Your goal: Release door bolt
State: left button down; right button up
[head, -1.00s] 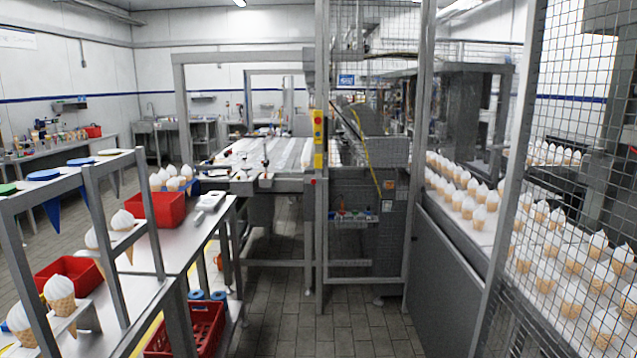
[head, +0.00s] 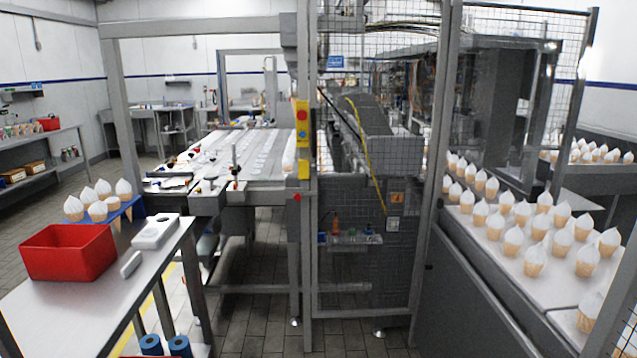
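No door bolt can be made out for certain. A mesh guard with a grey frame (head: 437,150) stands ahead, right of centre, around the machine. Neither of my grippers is in view.
A steel table (head: 100,310) with a red bin (head: 68,252) and ice cream cones in a blue holder (head: 130,208) stands at left. A conveyor (head: 485,240) with many cones runs along the right.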

aim_at(297, 196)
jog(key=i+j+z, duration=0.1)
jog(key=i, duration=0.4)
jog(key=i+j, duration=0.2)
jog(key=i, duration=0.3)
jog(key=i+j+z, duration=0.15)
jog(key=i, duration=0.35)
jog(key=i+j, duration=0.2)
jog(key=i, duration=0.3)
jog(key=i+z, duration=0.05)
